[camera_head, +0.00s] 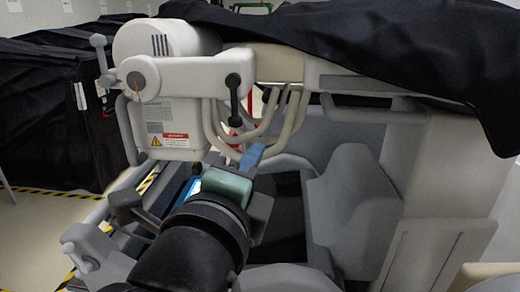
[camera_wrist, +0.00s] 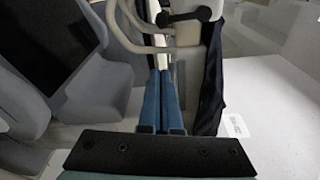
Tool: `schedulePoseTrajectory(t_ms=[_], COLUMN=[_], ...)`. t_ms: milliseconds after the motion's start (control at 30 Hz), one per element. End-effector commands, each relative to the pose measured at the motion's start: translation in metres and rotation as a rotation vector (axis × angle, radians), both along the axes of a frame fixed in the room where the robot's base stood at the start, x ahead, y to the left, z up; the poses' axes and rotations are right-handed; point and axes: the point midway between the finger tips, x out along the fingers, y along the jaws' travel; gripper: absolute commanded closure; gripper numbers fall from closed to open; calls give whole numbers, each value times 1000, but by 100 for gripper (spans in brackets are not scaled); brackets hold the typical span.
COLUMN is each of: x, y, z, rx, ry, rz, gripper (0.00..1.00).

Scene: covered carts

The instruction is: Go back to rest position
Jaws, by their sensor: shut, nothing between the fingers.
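My gripper (camera_head: 252,155) is in front of the white and grey machine on the cart (camera_head: 290,62), close to its pale looped hoses (camera_head: 262,128). In the wrist view my gripper (camera_wrist: 162,75) shows two long blue fingers lying side by side. They are shut with nothing between them. The fingertips point toward the white machine part with a black knob (camera_wrist: 190,16). I cannot tell whether they touch it. My arm reaches in from the bottom of the head view.
A black cover (camera_head: 400,50) drapes over the machine's top right. Grey panels (camera_head: 350,195) stand right of my arm. Black-covered carts (camera_head: 45,110) stand at the left, with yellow-black floor tape. Pale open floor (camera_wrist: 285,110) shows at the right of the wrist view.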

Motion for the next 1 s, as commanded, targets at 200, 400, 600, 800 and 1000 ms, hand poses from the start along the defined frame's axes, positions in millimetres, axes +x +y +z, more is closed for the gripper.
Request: schedulePoseTrajectory(t_ms=[200,400,600,800,1000], x=[-5,-24,-55,-86,-101], y=[-12,-24,-35,-41,-43], z=[59,133,202,248,263], rx=[-321,-800,-1259,-1587,-1715], ry=[-112,-270,-399,-462,-471], rz=[6,-71,-261,-483,-593], gripper=[100,100,100,100,100])
